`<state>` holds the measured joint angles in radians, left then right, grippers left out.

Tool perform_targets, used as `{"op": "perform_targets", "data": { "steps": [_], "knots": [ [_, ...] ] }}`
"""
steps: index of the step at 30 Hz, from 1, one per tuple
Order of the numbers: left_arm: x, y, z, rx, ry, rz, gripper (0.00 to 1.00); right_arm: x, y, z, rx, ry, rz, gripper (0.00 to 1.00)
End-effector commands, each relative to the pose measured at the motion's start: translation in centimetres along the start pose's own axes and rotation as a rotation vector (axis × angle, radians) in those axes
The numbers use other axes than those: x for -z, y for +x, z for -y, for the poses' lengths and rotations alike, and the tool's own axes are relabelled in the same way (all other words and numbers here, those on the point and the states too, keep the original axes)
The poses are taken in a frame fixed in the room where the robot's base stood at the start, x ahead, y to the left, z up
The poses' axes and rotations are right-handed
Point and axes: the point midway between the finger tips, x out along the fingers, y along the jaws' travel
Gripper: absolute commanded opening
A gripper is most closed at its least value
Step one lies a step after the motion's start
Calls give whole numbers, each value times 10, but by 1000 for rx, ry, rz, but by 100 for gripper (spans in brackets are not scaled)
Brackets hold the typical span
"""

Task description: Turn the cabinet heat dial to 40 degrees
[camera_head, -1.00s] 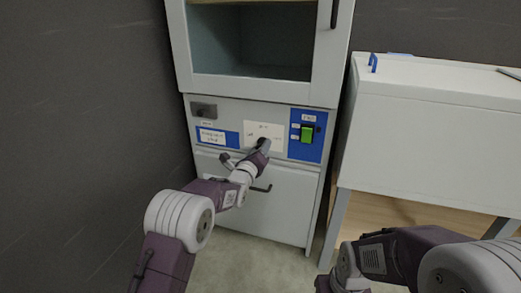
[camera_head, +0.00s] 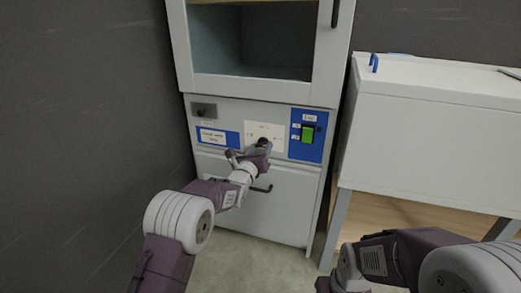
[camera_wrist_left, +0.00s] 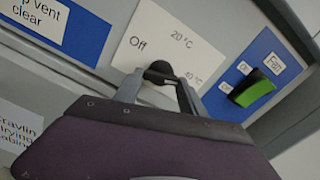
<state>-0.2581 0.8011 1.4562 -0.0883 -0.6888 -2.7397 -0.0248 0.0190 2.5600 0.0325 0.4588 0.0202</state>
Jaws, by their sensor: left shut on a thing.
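The heat dial (camera_wrist_left: 160,72) is a small black knob on a white plate (camera_wrist_left: 190,52) marked Off, 20 °C and 40 °C. In the head view the dial (camera_head: 263,142) sits on the cabinet's (camera_head: 262,92) lower control panel. My left gripper (camera_head: 261,148) is at the dial, its fingers on either side of the knob in the left wrist view (camera_wrist_left: 160,84), shut on it. The fingers and gripper body hide part of the knob, and I cannot read its pointer exactly. The 40 °C mark is close beside the right finger.
A green fan switch (camera_head: 307,134) on a blue plate is right of the dial. A blue and white label (camera_head: 213,137) is on its left. A drawer handle (camera_head: 262,188) lies below. A white bench (camera_head: 430,140) stands at right; a dark wall is at left.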

Motion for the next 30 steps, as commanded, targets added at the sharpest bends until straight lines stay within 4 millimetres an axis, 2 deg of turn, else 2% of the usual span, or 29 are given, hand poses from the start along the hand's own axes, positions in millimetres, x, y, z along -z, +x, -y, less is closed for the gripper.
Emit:
{"op": "perform_targets", "data": {
  "steps": [5, 6, 8, 9, 20, 23, 27, 30],
  "knots": [
    [2, 0, 0, -1, 3, -5, 7, 0, 0, 0, 0, 0, 0, 0],
    [2, 0, 0, -1, 3, -5, 50, 0, 0, 0, 0, 0, 0, 0],
    [2, 0, 0, -1, 2, -5, 67, 0, 0, 0, 0, 0, 0, 0],
    [2, 0, 0, -1, 2, -4, 69, 0, 0, 0, 0, 0, 0, 0],
    [-1, -5, 0, -1, 0, -3, 69, 0, -4, 0, 0, 0, 0, 0],
    [-3, -17, 1, -1, 0, -3, 69, 1, -11, 0, 0, 0, 0, 0],
    [-4, -44, 1, -2, -1, -5, 69, 3, -24, 0, 0, 0, 0, 0],
    [-1, -64, 0, -3, 0, -5, 69, 3, -27, 0, 0, 0, 0, 0]
  ]
}}
